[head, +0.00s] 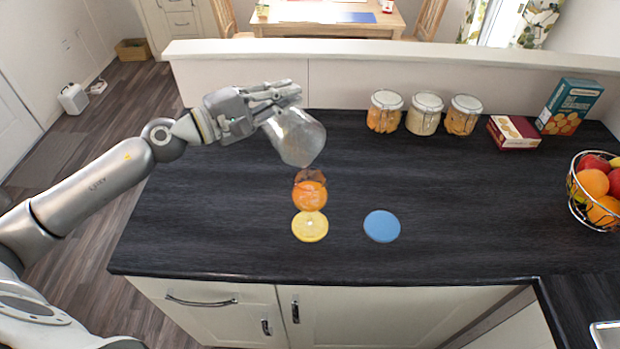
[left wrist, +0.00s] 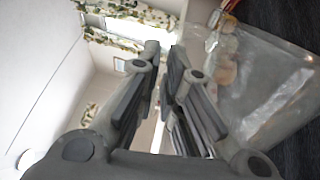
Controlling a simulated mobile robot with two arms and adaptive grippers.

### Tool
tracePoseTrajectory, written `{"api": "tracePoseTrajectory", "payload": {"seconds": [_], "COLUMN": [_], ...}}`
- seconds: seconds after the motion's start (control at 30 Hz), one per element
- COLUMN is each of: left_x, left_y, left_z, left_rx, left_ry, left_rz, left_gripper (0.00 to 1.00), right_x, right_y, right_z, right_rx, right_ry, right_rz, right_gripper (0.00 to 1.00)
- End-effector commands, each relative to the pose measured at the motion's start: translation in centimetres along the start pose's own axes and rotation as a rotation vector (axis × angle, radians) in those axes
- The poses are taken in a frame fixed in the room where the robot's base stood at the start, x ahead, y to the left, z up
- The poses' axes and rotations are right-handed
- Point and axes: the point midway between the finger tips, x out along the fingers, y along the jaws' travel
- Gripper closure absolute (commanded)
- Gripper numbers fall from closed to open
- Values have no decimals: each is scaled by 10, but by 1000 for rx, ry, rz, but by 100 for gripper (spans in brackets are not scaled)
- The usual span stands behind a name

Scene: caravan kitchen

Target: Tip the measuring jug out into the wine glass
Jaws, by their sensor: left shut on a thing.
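The measuring jug (head: 297,138) is clear and hangs tilted above the counter, its lower end just above the wine glass. It also fills the right of the left wrist view (left wrist: 262,85). I see no clear contents in it. My left gripper (head: 275,103) is shut on it at its upper left side; the fingers (left wrist: 165,65) hide the exact grip. The wine glass (head: 310,192) holds something orange and appears to stand upright at the yellow lemon-slice coaster (head: 310,228). Its stem is hard to make out. My right gripper is not in view.
A blue round coaster (head: 382,226) lies right of the glass. Jars (head: 425,114), a red box (head: 513,133) and a teal box (head: 569,106) line the back. A wire fruit basket (head: 596,190) stands far right. The counter's middle right is clear.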

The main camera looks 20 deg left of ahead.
Motion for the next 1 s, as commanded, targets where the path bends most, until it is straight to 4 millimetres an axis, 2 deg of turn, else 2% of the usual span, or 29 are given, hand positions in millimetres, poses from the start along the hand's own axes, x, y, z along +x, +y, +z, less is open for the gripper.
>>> {"api": "tracePoseTrajectory", "payload": {"seconds": [0.1,0.2,0.5,0.63,0.7,1.0], "left_x": [0,0,-1,-1,-2,-3], "left_y": [-4,-14,-34,-28,-43,-77], "left_z": [-14,-29,-64,-76,-81,-106], "left_rx": [-99,-157,-407,-547,-615,-870], "left_ry": [8,13,27,36,38,52], "left_rz": [4,7,13,16,15,21], "left_gripper": [100,100,100,100,100,100], "right_x": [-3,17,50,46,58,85], "right_y": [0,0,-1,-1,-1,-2], "right_z": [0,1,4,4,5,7], "right_rx": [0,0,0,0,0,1], "right_ry": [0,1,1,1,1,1], "right_rz": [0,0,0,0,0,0], "right_gripper": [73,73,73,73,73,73]}}
